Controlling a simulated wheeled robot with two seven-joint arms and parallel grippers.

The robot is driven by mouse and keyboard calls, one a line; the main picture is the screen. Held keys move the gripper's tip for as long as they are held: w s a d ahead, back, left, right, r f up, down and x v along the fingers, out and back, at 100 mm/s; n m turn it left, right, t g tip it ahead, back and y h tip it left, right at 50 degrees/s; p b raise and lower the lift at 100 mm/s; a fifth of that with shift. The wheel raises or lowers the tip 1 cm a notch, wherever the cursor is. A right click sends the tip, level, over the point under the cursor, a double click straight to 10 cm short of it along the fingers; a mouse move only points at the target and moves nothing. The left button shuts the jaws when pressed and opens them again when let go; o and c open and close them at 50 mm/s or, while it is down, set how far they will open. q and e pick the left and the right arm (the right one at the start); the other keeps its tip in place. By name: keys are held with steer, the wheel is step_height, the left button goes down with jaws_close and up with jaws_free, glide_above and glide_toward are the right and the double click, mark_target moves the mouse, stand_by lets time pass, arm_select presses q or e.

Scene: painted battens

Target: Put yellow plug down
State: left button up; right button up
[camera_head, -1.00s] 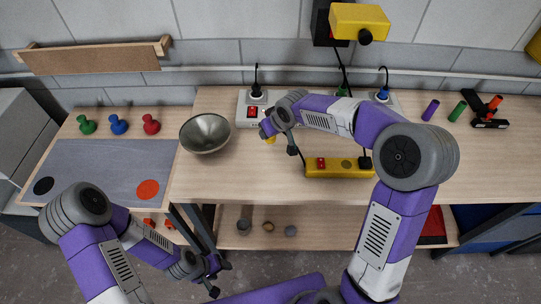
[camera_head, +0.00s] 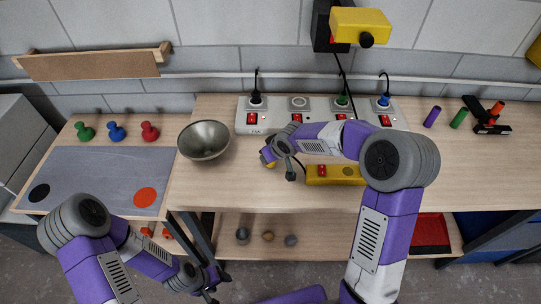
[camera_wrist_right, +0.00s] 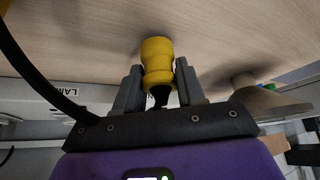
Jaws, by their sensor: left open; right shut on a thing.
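The yellow plug (camera_wrist_right: 157,50) is held between the two fingers of my right gripper (camera_wrist_right: 159,68) in the right wrist view, with its black cord end toward the palm. In the head view the plug (camera_head: 269,162) shows partly below my right gripper (camera_head: 272,154), over the wooden bench in front of the white power strip (camera_head: 273,121). I cannot tell whether the plug touches the bench. My left gripper (camera_head: 217,283) is open and empty, low in front of the bench.
A metal bowl (camera_head: 204,140) stands left of the right gripper. A yellow power strip (camera_head: 338,174) lies just to its right, partly behind my arm. Green (camera_head: 342,99) and blue (camera_head: 383,100) plugs sit in the white strip. A black cord (camera_wrist_right: 40,75) loops beside the right gripper.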

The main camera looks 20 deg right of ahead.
steer(key=shift+f+b, duration=0.55)
steer(key=shift+f, duration=0.05)
steer(key=o, duration=1.2)
steer(key=shift+c, duration=0.2)
steer(key=shift+r, duration=0.1)
steer(key=shift+r+p, duration=0.55)
steer(key=shift+p, duration=0.2)
steer(key=p+v, duration=0.2)
steer(key=v, duration=1)
